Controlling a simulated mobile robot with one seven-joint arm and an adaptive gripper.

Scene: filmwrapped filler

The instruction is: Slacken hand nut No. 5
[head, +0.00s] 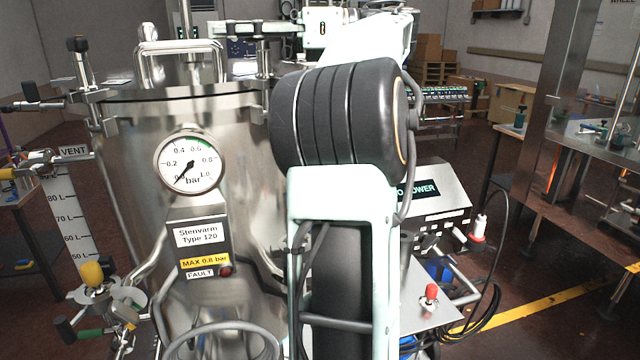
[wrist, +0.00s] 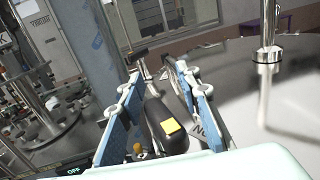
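In the wrist view my gripper (wrist: 157,72) has its two blue-padded fingers apart. A black rounded handle with a yellow square label (wrist: 166,124) lies between them, with a gap showing on the left finger's side. A plate starting with "N" (wrist: 200,132) is partly covered beside the right finger; its number is unreadable. I cannot tell whether this handle is hand nut No. 5. In the head view the steel vessel (head: 125,150) has a clamp with a black knob (head: 77,44) at its left rim. My arm hides much of the rim's right side.
A pressure gauge (head: 190,164) and a fault panel (head: 205,250) are on the vessel front. A lid handle (head: 180,60) stands on top. A power box (head: 430,195) is right of my arm. In the wrist view a steel post (wrist: 268,35) rises from the lid.

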